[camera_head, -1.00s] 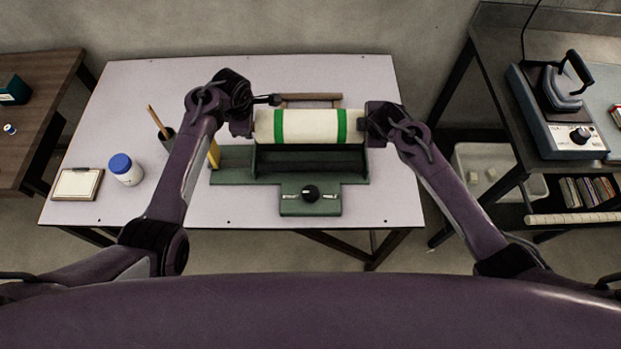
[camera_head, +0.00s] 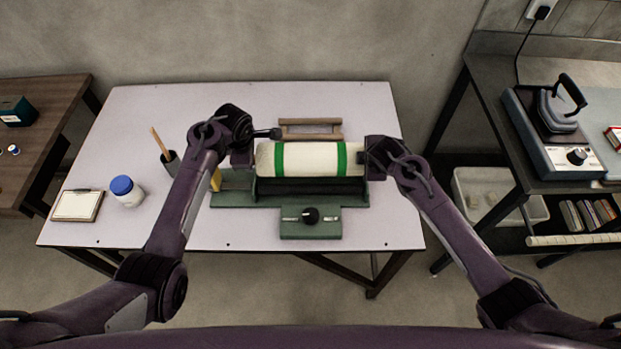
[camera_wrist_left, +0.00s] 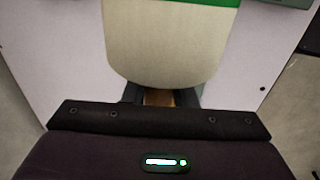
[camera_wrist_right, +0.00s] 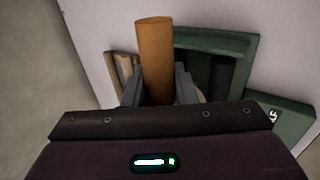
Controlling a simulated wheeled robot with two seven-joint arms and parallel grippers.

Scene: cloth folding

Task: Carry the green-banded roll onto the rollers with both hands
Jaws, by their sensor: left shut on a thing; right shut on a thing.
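The cream roll with two green bands (camera_head: 310,159) lies level across the green cradle (camera_head: 310,225) in the head view. It covers the back part of the cradle, and the dark roller (camera_head: 310,188) shows along its front edge. I cannot tell whether the roll touches the rollers. My left gripper (camera_head: 254,157) is shut at the roll's left end; the left wrist view shows a wooden handle (camera_wrist_left: 158,97) between its fingers. My right gripper (camera_head: 366,159) is shut at the right end; the right wrist view shows a brown wooden rod (camera_wrist_right: 155,60) between its fingers.
A wooden frame (camera_head: 310,122) lies behind the cradle. A yellow object (camera_head: 216,180), a dark cup (camera_head: 170,162), a blue-lidded jar (camera_head: 126,192) and a clipboard (camera_head: 77,205) are on the left. The table's (camera_head: 390,225) front right is clear. A side bench (camera_head: 480,90) stands right.

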